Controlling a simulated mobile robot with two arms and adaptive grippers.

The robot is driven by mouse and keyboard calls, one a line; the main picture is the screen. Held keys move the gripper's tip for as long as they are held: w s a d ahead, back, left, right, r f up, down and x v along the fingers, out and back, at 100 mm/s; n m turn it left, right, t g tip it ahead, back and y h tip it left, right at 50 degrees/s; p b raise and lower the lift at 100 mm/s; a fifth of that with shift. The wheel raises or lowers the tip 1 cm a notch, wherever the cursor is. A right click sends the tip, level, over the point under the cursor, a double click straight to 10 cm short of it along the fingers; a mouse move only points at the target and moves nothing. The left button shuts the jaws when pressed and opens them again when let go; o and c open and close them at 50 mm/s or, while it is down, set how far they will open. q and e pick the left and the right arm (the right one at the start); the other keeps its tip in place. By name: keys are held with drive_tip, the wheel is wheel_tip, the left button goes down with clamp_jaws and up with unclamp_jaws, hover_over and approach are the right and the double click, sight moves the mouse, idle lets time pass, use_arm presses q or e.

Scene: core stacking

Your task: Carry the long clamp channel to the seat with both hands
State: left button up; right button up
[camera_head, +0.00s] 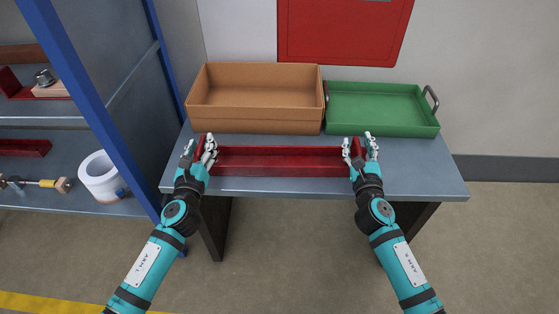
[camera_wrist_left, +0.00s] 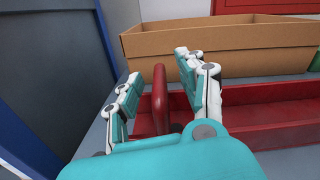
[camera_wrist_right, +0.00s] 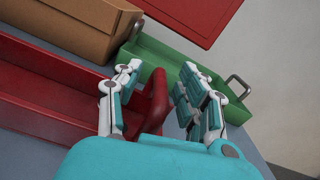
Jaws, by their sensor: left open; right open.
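The long clamp channel (camera_head: 280,163) is a dark red trough lying along the front of the grey table (camera_head: 440,178). It has an upright red end piece at each end. My left gripper (camera_head: 201,146) is open at its left end, and in the left wrist view the fingers (camera_wrist_left: 150,90) stand either side of the red end piece (camera_wrist_left: 160,98). My right gripper (camera_head: 360,148) is open at its right end, and in the right wrist view the fingers (camera_wrist_right: 160,90) stand either side of that end piece (camera_wrist_right: 155,100). I cannot tell whether the fingers touch it.
A brown box (camera_head: 255,110) and a green tray (camera_head: 380,128) with handles stand behind the channel. A blue-framed shelf (camera_head: 95,100) with a white roll (camera_head: 100,175) and other parts is at the left. A red panel (camera_head: 343,35) hangs on the wall.

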use_arm(q)
clamp_jaws()
use_arm(e)
clamp_jaws()
